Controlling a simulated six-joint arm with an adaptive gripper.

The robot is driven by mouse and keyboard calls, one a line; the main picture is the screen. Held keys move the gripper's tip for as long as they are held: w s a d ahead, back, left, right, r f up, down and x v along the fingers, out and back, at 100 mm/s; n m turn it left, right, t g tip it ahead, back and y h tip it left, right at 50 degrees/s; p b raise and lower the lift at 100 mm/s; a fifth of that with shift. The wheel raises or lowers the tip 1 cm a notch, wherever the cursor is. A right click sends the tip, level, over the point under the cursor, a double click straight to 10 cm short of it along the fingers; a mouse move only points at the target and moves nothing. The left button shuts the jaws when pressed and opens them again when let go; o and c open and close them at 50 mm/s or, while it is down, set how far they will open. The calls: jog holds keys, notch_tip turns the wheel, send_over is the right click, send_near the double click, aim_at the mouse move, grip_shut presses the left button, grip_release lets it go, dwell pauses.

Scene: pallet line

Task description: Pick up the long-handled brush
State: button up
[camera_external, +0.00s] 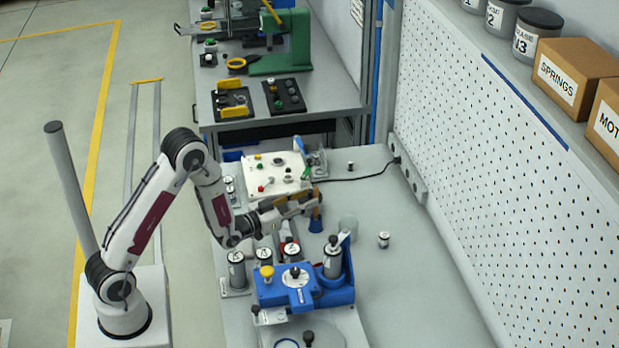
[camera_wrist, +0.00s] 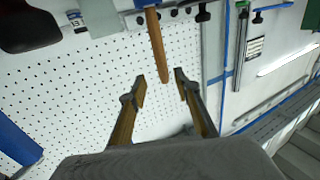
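The long-handled brush (camera_external: 316,224) stands near the middle of the workbench, with a blue lower part and a brown handle. In the wrist view its wooden handle (camera_wrist: 157,48) comes in from the top edge, and its end reaches the gap between my fingertips. My gripper (camera_external: 312,201) is at the handle in the outside view. In the wrist view my gripper (camera_wrist: 160,76) is open, with a visible gap on each side of the handle. The rest of the brush is cut off in the wrist view.
A blue fixture (camera_external: 300,288) with knobs and cylinders stands in front of the brush. A white control box (camera_external: 277,172) is behind it. A translucent cup (camera_external: 348,225) and a small jar (camera_external: 384,240) stand to its right.

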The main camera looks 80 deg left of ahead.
aim_at(314, 194)
jog(key=shift+a+x, duration=0.25)
jog(key=shift+x, duration=2.1)
grip_shut()
